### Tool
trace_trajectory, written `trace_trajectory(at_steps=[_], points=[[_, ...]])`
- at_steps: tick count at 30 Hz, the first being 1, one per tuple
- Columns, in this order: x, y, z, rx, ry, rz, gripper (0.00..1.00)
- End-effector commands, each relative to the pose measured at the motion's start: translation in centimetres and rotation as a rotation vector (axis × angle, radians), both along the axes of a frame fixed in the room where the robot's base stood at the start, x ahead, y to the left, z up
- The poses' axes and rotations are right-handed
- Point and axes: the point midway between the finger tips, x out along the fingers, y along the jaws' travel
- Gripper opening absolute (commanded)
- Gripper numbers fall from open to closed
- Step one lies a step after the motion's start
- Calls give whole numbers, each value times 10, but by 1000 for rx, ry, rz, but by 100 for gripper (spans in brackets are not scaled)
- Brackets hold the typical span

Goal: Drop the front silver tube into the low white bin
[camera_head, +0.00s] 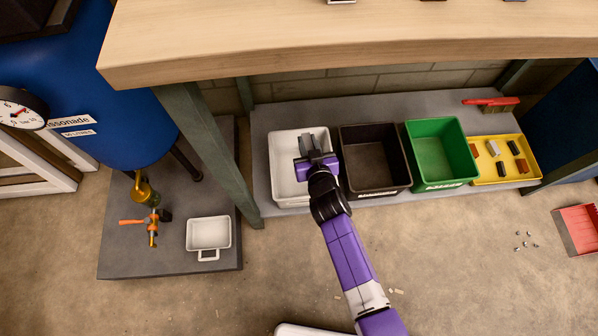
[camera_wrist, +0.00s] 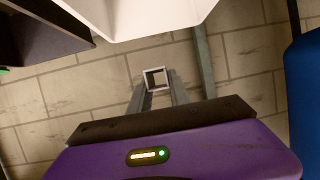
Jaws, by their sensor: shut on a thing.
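The low white bin (camera_head: 284,189) stands at the left of a row of bins on the grey low platform. In the wrist view, a white bin wall (camera_wrist: 135,22) shows at the top. My gripper (camera_head: 314,143) is over the bin in the head view, its fingers pointing toward the back. In the wrist view my gripper (camera_wrist: 157,92) is shut on a square, hollow silver tube (camera_wrist: 155,70), seen nearly end-on. The head view does not show the tube clearly. Its height above the bin floor is hard to tell.
A black bin (camera_head: 375,180), a green bin (camera_head: 443,172) and a yellow tray (camera_head: 516,178) with several small blocks stand to the right. A red brush (camera_head: 492,102) lies behind the tray. A wooden bench (camera_head: 340,50) overhangs the platform's back; its green leg (camera_head: 215,150) is left of the white bin.

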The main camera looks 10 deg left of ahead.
Motion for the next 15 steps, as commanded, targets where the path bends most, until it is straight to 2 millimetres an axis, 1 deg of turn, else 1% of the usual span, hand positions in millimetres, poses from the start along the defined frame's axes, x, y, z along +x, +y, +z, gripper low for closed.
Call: trace_trajectory(at_steps=[1, 6, 10, 15], points=[[0, 0, -11, -1, 0, 0, 0], [0, 0, -31, -1, 0, 1, 0], [0, 0, -40, 0, -1, 0, 0], [0, 0, -42, -1, -1, -1, 0]])
